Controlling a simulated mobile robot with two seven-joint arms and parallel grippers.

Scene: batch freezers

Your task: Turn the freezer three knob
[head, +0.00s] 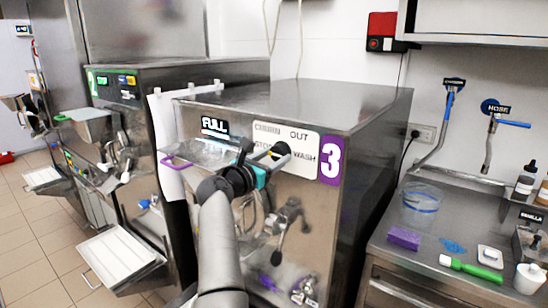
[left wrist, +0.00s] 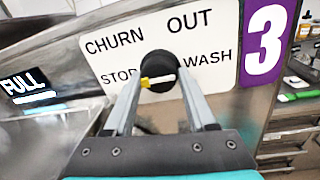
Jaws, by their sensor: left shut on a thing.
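Freezer three (head: 318,101) is a steel machine with a purple "3" label and a lit display reading FULL. Its black knob (head: 282,149) sits on a white panel (head: 299,164) marked CHURN, OUT, STOP and WASH. The knob also shows in the left wrist view (left wrist: 157,68), with a pale bar across it, yellow at its left end and roughly level. My left gripper (head: 271,158) is at the panel, its two fingers (left wrist: 160,92) on either side of the knob and shut on it. The fingers hide part of the knob's sides. My right gripper is not in view.
Freezer two (head: 115,76) stands to the left. A purple-handled lid (head: 205,153) and spout levers (head: 290,213) stick out from freezer three's front. A steel counter (head: 400,262) on the right holds a purple sponge (head: 404,238), a green-handled brush (head: 470,268) and bottles (head: 523,180).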

